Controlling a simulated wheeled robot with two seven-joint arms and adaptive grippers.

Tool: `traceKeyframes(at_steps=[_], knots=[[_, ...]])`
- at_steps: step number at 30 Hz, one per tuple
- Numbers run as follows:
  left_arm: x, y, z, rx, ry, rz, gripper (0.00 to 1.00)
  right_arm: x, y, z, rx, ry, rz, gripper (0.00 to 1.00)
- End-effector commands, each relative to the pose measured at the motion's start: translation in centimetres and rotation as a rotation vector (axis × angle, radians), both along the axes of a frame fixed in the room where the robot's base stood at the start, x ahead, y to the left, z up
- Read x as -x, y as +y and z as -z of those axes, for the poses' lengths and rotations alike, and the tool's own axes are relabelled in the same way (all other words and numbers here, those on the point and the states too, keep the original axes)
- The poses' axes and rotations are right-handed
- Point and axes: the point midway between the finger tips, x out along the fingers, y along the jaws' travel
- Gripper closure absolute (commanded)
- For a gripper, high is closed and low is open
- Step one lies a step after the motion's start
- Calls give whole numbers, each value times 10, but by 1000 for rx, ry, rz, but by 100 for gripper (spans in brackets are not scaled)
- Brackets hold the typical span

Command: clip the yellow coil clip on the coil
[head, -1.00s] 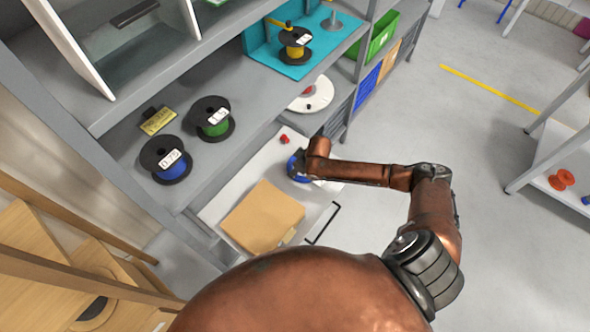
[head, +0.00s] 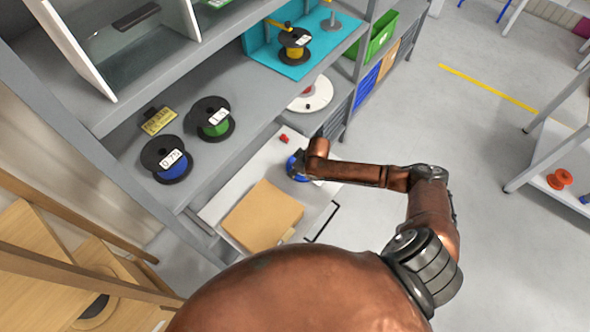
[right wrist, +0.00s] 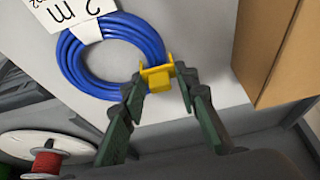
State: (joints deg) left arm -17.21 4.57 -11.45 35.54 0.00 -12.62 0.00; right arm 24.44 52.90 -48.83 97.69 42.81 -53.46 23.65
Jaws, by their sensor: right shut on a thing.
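The blue coil (right wrist: 82,60) lies flat on a light surface in the right wrist view, with a white label (right wrist: 78,18) reading "2 m" across its upper part. The yellow coil clip (right wrist: 157,75) is at the coil's right edge, by the strands; I cannot tell whether it is fully seated around them. My right gripper (right wrist: 162,88) is shut on the clip, one finger on each side. In the head view the blue coil (head: 295,166) shows only partly beside my right arm's end, which hides the clip. My left gripper is not in view.
A cardboard box (right wrist: 280,45) stands close to the right of the gripper; it also shows in the head view (head: 262,216). A red item (head: 284,138) lies behind the coil. Black reels with blue (head: 167,160) and green (head: 212,119) wire stand on the shelf.

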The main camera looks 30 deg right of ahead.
Motion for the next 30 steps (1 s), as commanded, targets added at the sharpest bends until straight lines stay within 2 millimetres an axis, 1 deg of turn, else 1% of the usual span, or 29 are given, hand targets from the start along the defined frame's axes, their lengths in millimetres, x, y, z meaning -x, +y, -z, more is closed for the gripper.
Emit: traceKeyframes(at_steps=[4,20,30], knots=[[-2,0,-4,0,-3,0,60,0,0,0,0,0,0,93],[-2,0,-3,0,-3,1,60,0,0,2,0,0,0,93],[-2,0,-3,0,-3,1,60,0,0,10,0,0,0,93]])
